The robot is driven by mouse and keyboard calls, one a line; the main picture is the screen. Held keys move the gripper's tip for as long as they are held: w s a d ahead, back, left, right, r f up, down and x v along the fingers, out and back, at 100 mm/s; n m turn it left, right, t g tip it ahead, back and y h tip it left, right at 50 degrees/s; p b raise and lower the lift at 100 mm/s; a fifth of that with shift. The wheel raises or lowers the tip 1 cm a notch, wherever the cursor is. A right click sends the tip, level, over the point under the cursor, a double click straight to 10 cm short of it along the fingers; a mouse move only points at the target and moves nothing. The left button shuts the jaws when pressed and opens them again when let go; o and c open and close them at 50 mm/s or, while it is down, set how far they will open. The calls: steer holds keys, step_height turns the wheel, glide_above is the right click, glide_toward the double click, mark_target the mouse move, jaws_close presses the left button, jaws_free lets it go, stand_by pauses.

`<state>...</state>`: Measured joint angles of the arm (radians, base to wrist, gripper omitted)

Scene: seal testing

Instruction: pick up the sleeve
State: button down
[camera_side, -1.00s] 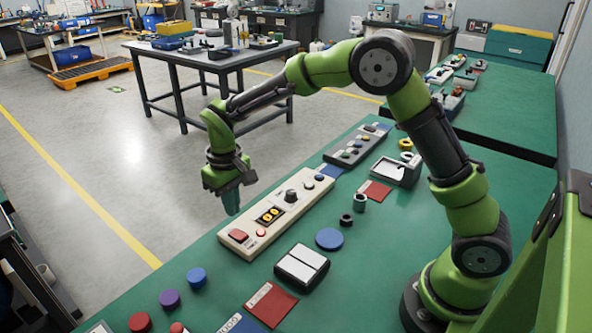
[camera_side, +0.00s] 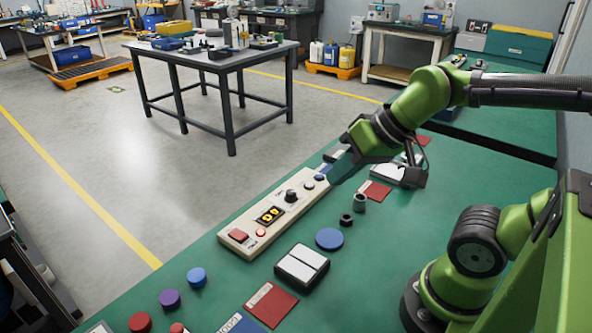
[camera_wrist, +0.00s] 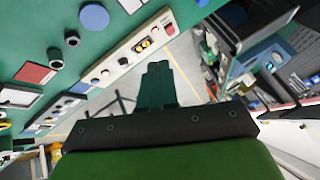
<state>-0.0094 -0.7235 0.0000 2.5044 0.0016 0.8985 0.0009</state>
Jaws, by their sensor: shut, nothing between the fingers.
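The sleeve, which I take to be the small grey-green hollow cylinder (camera_side: 360,203), stands upright on the green bench beside a red card. It also shows in the wrist view (camera_wrist: 56,61), left of my fingers. My gripper (camera_side: 339,174) is above the far end of the long control panel, left of and beyond the sleeve in the side view. Its green fingers (camera_wrist: 158,68) are together and empty, apart from the sleeve. The wrist partly hides the things behind it.
A small black ring (camera_side: 346,219) stands close to the sleeve, near a blue disc (camera_side: 329,239). The red card (camera_side: 376,192) lies beside the sleeve. The cream control panel (camera_side: 262,222) runs along the bench edge. Bare green bench lies to the sleeve's right.

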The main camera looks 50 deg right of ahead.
steer(key=shift+d+r, duration=0.1)
steer(key=shift+r, duration=0.3)
steer(key=c, duration=1.8)
jaws_free()
steer(key=shift+c, duration=0.2)
steer(key=o, duration=1.2)
